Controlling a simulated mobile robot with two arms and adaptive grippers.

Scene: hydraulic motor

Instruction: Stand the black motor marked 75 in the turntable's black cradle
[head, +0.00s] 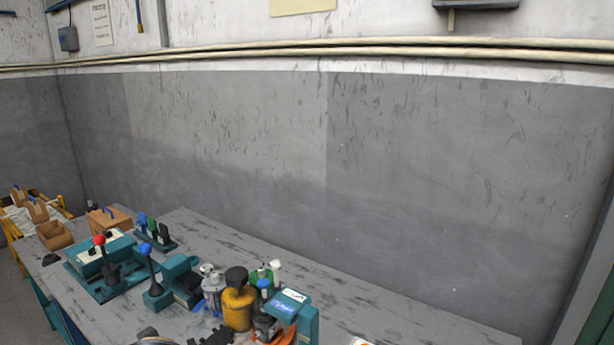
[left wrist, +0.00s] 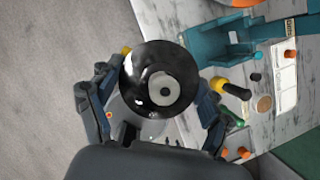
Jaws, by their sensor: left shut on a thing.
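In the left wrist view my left gripper (left wrist: 155,95) is shut on a glossy black round part, the black motor (left wrist: 141,66). I see it end-on, with a pale grey disc at its centre. One finger is on each side of it. No marking 75 is readable from here. In the head view a dark rounded shape is cut off at the bottom edge; I cannot tell whether it is the motor. Dark toothed parts lie beside it. I cannot make out the turntable's black cradle for certain. My right gripper is in neither view.
In the head view the grey bench (head: 400,319) holds a yellow-brown container (head: 238,307), a teal box (head: 290,300), a blue-knobbed lever (head: 152,270), a red-knobbed lever (head: 104,262) and cardboard boxes (head: 109,219) at left. The bench's right part is mostly clear. A wall stands behind.

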